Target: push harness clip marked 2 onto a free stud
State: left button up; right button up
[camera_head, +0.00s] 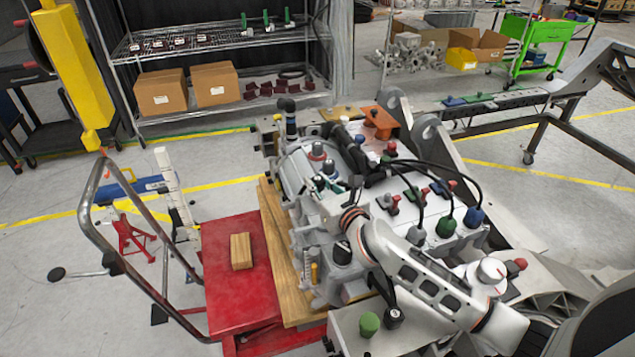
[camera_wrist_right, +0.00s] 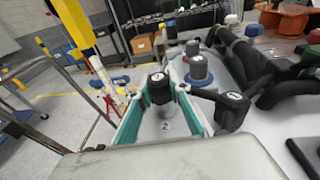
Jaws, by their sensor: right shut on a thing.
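My right gripper (camera_wrist_right: 163,110) has its teal-lined fingers shut on a black-topped harness clip (camera_wrist_right: 160,88). A mark 2 shows between the fingers just below it. In the head view my right arm comes in from the lower right, and its gripper (camera_head: 326,186) is over the left part of the grey chassis casting (camera_head: 305,215). A grey-blue capped knob (camera_wrist_right: 196,66) stands just beyond the clip. I cannot tell whether the clip touches a stud. My left gripper is not in view.
Red, green and blue capped pieces with black cables, including a green one (camera_head: 445,227), crowd the casting's right. A black cap (camera_head: 342,252) and black hoses (camera_wrist_right: 265,70) are close by. A red cart (camera_head: 225,270) with a wooden block (camera_head: 240,251) stands left.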

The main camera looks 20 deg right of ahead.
jog(key=shift+f+b, duration=0.4)
jog(key=shift+f, duration=0.3)
jog(key=shift+f+b, duration=0.3)
jog(key=shift+f, duration=0.2)
jog(key=o, duration=0.9)
jog(key=shift+s+f, duration=0.1)
jog(key=shift+f, duration=0.1)
notch_tip(320, 180, up, 4)
jog(key=p, duration=0.3)
jog(key=shift+a, duration=0.1)
jog(key=shift+r, duration=1.3)
